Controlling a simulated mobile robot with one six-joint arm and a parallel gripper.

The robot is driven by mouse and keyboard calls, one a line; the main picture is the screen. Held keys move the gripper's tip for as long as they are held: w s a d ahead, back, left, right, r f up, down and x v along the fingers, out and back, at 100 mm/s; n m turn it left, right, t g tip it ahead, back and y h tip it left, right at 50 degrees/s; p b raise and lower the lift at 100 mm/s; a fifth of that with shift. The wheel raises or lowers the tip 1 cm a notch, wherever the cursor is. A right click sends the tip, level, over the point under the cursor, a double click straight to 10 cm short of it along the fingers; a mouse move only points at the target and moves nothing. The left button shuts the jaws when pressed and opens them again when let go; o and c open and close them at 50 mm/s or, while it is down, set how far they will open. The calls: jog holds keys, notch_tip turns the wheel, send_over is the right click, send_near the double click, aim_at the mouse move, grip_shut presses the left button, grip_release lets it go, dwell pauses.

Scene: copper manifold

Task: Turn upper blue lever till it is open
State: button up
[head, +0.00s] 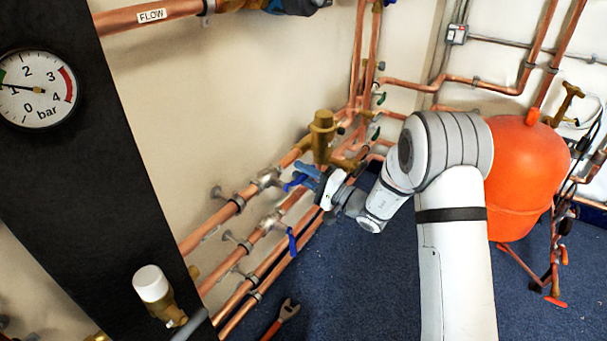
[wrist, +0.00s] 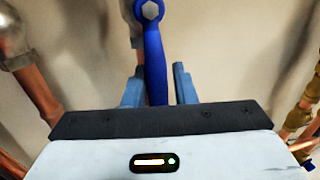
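The upper blue lever (head: 293,184) sits at a valve on the upper copper pipe in the head view. In the wrist view the lever (wrist: 154,55) hangs from a hex nut at the top, and its handle runs down between my two light-blue fingers. My gripper (head: 311,179) is open around the handle (wrist: 159,68). A clear gap shows between the handle and the right finger; the left finger is close, and I cannot tell whether it touches. The handle's end is hidden behind my gripper's body.
A lower blue lever (head: 292,242) hangs on the pipe below. A brass valve body (head: 322,135) stands just above my gripper. An orange tank (head: 530,170) is at right. A black panel with a pressure gauge (head: 38,88) is at left. Blue floor (head: 350,290) is open below.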

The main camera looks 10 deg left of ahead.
jog(key=shift+o, duration=1.1)
jog(key=shift+d, duration=0.1)
jog(key=p+v, duration=0.2)
jog(key=v, duration=0.6)
